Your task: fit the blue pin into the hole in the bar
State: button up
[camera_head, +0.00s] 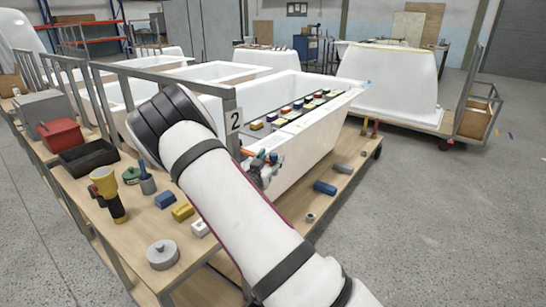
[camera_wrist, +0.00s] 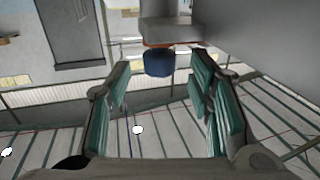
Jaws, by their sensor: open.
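My gripper (camera_wrist: 158,75) is open, its teal-padded fingers spread apart in the wrist view. A short blue piece (camera_wrist: 158,63), which looks like the blue pin, shows between the fingertips with clear gaps on both sides. It sits directly below a pale grey block (camera_wrist: 172,32) with an orange lower edge. I cannot tell whether this block is the bar or whether the pin is in a hole; no hole is visible. In the head view my gripper (camera_head: 262,166) is beside the tub, partly hidden by my arm, and the pin is not clearly visible.
A white tub (camera_head: 318,146) stands right of my gripper, with several coloured blocks along its rim. A grey post (camera_head: 232,125) marked 2 stands close by. A blue cylinder (camera_head: 325,187) lies on the wooden deck (camera_head: 345,163). Tools and a black tray (camera_head: 87,157) crowd the left bench.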

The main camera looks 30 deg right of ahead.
jog(key=v, duration=0.9)
jog(key=shift+s+a, duration=0.15)
